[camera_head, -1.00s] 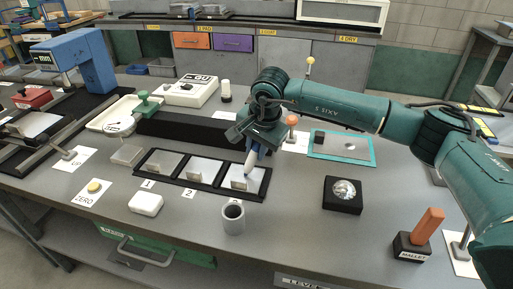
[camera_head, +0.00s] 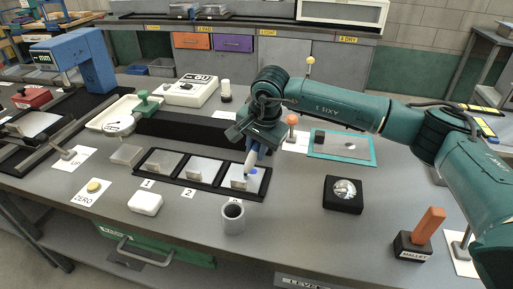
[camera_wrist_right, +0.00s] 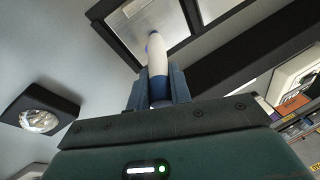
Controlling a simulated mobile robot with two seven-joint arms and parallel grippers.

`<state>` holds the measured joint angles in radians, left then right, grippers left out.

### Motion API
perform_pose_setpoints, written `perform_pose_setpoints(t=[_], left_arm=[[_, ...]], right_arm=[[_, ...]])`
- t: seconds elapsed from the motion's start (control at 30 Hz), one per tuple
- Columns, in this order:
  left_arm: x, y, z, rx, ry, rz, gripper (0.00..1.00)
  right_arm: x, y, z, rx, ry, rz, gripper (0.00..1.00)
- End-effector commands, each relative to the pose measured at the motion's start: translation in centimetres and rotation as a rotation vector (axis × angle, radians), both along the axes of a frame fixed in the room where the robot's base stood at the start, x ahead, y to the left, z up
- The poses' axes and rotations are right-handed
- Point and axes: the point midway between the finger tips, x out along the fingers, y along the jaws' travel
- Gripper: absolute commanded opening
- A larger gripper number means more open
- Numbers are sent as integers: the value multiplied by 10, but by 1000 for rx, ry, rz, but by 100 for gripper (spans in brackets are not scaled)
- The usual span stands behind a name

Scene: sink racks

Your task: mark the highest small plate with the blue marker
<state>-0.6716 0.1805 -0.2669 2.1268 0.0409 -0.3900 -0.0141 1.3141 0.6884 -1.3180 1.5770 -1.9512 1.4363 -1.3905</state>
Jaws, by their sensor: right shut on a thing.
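A black tray (camera_head: 226,188) in the middle of the bench holds three small grey plates: the left one (camera_head: 165,158), the middle one (camera_head: 203,166) and the right one (camera_head: 236,172). Height differences between them are hard to tell. My right gripper (camera_head: 254,149) is above the right plate, shut on the white-and-blue marker (camera_head: 249,162). The marker points down at this plate, and a blue spot (camera_head: 253,171) shows beside its tip. In the right wrist view the marker (camera_wrist_right: 157,62) sits between the fingers (camera_wrist_right: 157,85), its tip at the plate (camera_wrist_right: 150,22). My left gripper is not in view.
A grey cup (camera_head: 233,218) stands in front of the tray. A black block with a shiny dome (camera_head: 343,194) is to the right, and an orange-handled mallet (camera_head: 427,228) farther right. A long black bar (camera_head: 190,132) lies behind the tray. A white box (camera_head: 145,202) lies front left.

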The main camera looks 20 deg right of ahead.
Motion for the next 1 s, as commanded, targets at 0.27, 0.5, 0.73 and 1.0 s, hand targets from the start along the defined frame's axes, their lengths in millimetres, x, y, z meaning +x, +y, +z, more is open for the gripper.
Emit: perform_pose_setpoints(t=[0.27,0.5,0.73,1.0], left_arm=[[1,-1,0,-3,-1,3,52],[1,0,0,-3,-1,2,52],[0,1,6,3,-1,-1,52],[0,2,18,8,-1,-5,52]], right_arm=[[-1,0,-2,-1,3,0,0],[-1,0,-2,-1,4,0,0],[-1,0,10,-1,3,0,0],[0,0,33,0,2,0,0]])
